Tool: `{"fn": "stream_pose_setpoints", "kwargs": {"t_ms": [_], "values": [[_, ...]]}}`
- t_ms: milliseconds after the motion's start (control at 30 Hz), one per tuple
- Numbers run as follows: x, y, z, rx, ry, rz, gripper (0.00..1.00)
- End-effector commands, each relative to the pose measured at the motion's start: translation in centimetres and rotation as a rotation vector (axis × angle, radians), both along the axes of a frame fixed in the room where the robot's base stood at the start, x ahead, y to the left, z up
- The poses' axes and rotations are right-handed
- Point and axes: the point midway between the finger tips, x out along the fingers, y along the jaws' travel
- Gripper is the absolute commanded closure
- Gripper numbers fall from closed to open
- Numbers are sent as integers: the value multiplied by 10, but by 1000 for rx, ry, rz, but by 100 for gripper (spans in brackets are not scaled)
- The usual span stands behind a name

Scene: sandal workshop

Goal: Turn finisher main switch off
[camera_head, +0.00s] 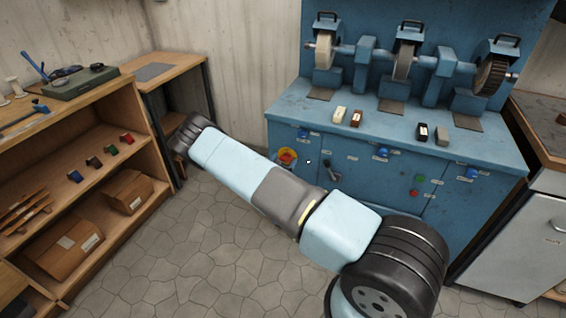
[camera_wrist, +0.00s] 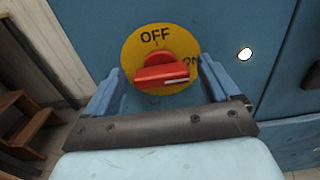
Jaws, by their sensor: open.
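The finisher main switch is a red rotary knob (camera_wrist: 163,76) on a round yellow plate (camera_wrist: 134,50), mounted on the blue front panel. The plate reads OFF at the top and ON at the right, partly covered. The knob's bar lies nearly level, its white mark at the right end, on the ON side. In the head view the switch (camera_head: 287,155) shows at the left of the finisher's front, just above my arm. My gripper (camera_wrist: 161,82) is open, one blue finger on each side of the knob. I cannot tell whether they touch it. My gripper is hidden in the head view.
The blue finisher (camera_head: 345,110) carries several wheels and small blocks on its top. A white lamp or button (camera_wrist: 244,54) sits right of the switch. A wooden shelf (camera_head: 95,190) stands left, a cabinet (camera_head: 525,230) right. The stone floor between is clear.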

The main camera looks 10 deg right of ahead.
Motion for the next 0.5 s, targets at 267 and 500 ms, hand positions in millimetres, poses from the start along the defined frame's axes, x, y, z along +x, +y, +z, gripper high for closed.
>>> {"fn": "stream_pose_setpoints", "kwargs": {"t_ms": [267, 500], "values": [[0, 0, 0, 0, 0, 0, 29], [0, 1, 0, 0, 0, 1, 52]]}}
